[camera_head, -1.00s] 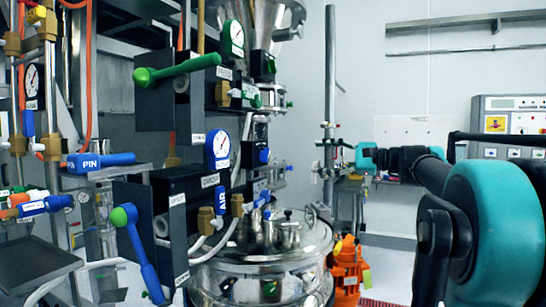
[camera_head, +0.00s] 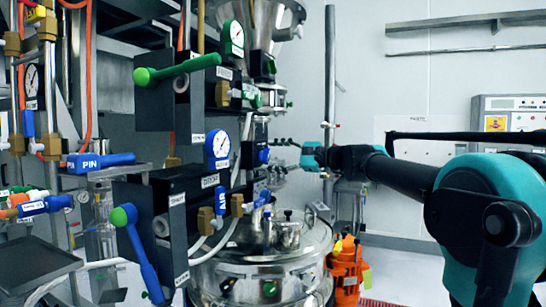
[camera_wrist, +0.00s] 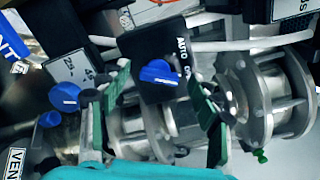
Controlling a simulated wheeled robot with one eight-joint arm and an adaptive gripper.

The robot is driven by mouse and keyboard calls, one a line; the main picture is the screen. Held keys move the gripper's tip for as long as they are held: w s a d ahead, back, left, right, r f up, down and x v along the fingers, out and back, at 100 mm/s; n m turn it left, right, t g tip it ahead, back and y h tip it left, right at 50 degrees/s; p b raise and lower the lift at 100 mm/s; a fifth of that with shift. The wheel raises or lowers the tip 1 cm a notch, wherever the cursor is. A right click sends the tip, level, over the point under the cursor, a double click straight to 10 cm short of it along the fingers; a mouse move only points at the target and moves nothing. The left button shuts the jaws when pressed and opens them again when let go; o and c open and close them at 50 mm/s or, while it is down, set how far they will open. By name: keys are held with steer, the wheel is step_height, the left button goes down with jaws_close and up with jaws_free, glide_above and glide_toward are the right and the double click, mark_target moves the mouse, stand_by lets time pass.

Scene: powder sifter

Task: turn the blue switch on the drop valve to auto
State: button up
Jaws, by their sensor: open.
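In the wrist view a blue switch (camera_wrist: 160,73) sits on a black box (camera_wrist: 150,42) marked AUTO beside it; a second label is partly cut off. The switch shows between the fingers of my gripper (camera_wrist: 158,82). The fingers are open and apart, with a gap to the switch on both sides, and nothing is between them that I can see gripped.
A second blue knob (camera_wrist: 64,96) on a labelled box is left of the fingers. Steel flanges (camera_wrist: 265,95) and white hoses lie close behind. In the head view a steel vessel (camera_head: 265,262) stands below, and an upright pole (camera_head: 329,90) rises near the gripper.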

steer(key=shift+a, duration=0.1)
steer(key=shift+c, duration=0.6)
steer(key=c, duration=1)
steer(key=shift+c, duration=0.2)
